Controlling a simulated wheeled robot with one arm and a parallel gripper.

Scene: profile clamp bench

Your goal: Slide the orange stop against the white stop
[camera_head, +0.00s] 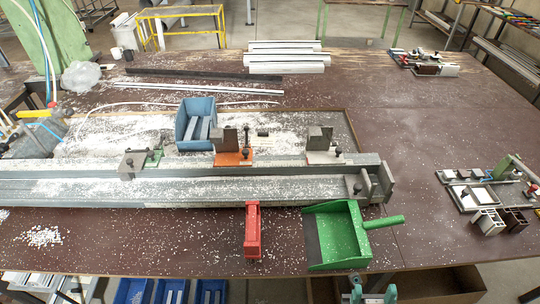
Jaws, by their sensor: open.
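The orange stop (233,158) sits on the long grey profile rail (200,190), left of the white stop. It has an orange base, a grey-brown block and a dark upright handle. The white stop (324,158) has a pale base, a similar block and a small dark knob. A clear stretch of rail separates the two, so they are not touching. My gripper (372,290) shows at the bottom edge as two teal fingers set apart, open and empty. It is well in front of the rail and below both stops, touching neither.
A grey stop with a green lever (134,162) sits farther left on the rail. A blue bin (196,122) stands behind the rail. White chips are scattered around. The right tabletop is partly clear.

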